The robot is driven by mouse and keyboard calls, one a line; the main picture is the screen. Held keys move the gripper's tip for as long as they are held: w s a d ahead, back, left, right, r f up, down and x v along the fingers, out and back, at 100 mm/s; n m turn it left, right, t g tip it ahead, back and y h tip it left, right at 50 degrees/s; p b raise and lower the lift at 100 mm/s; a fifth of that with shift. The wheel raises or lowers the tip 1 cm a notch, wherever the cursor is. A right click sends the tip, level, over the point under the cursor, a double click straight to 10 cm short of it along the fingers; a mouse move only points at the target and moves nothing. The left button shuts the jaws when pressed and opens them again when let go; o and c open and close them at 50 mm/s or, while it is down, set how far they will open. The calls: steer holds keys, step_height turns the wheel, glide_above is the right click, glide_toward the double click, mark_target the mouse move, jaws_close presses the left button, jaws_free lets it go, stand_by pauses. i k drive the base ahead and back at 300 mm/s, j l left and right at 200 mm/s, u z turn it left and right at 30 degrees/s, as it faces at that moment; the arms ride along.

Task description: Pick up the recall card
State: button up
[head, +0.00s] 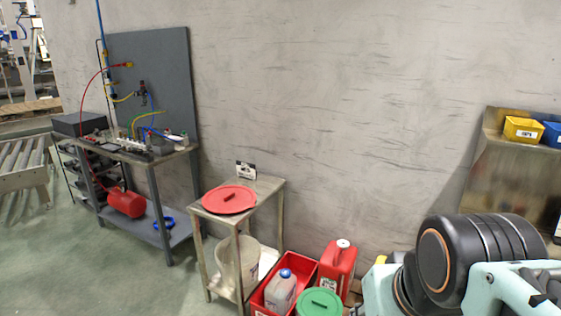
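A small black-and-white card (246,170) stands upright at the back of a small table (268,186), close to the wall. Its print is too small to read, so I cannot confirm that it is the recall card. A red round lid (229,199) with a handle lies on the same table, in front of the card and a little to its left. My arm shows at the lower right, well apart from the table. My gripper is not in view.
A red crate (260,302) holding a blue-capped container (281,290), a red canister (337,266) and a green lid (319,302) crowd the floor right of the table. A bucket (240,262) sits beneath it. A workbench (150,160) stands left. Floor at lower left is clear.

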mark_target(244, 169)
steer(key=i+u, duration=0.2)
steer(key=u, duration=0.15)
steer(key=i+u, duration=0.45)
steer(key=u, duration=0.25)
steer(key=i+j+u, duration=0.1)
steer(key=i+u, duration=0.25)
steer(key=i, duration=0.15)
steer(key=i+u, duration=0.3)
steer(key=i, duration=0.15)
steer(key=i+z, duration=0.4)
steer(key=i+j+z, duration=0.1)
steer(key=i+z, duration=0.3)
